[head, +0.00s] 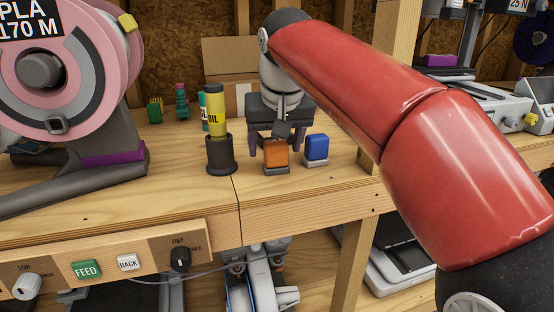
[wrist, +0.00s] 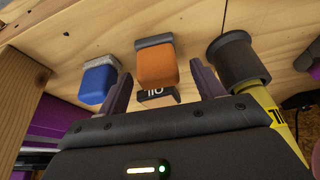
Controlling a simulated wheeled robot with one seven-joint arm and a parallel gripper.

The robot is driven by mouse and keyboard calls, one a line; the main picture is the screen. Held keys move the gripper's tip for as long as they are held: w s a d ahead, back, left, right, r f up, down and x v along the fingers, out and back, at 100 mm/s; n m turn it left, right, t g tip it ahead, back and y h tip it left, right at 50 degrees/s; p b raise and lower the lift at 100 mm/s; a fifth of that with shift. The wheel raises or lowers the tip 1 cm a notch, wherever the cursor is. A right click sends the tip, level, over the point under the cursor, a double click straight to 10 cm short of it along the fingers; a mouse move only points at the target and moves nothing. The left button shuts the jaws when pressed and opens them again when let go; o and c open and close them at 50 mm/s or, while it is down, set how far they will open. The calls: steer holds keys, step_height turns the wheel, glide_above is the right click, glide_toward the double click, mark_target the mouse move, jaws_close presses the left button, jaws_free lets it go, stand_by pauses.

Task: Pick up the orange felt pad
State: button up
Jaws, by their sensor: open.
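The orange felt pad (head: 276,153) is a small orange block with a grey base, near the front edge of the wooden bench. My gripper (head: 277,146) is open, low over the bench just behind the pad. In the wrist view the orange pad (wrist: 157,68) shows between the two fingers (wrist: 163,72), with a gap on each side. I see no finger touching it. I cannot tell how far the fingertips reach along its sides. A blue pad (head: 316,148) on a grey base stands to its right in the head view and left of the fingers in the wrist view (wrist: 99,83).
A black cup (head: 221,155) holding a yellow oil tube (head: 216,108) stands close left of my gripper. A pink filament spool (head: 95,75) fills the left. A wooden post (head: 394,45) rises at right. A control panel (head: 90,262) lies along the front edge.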

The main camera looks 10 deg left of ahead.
steer(key=shift+x, duration=1.05)
steer(key=c, duration=1.1)
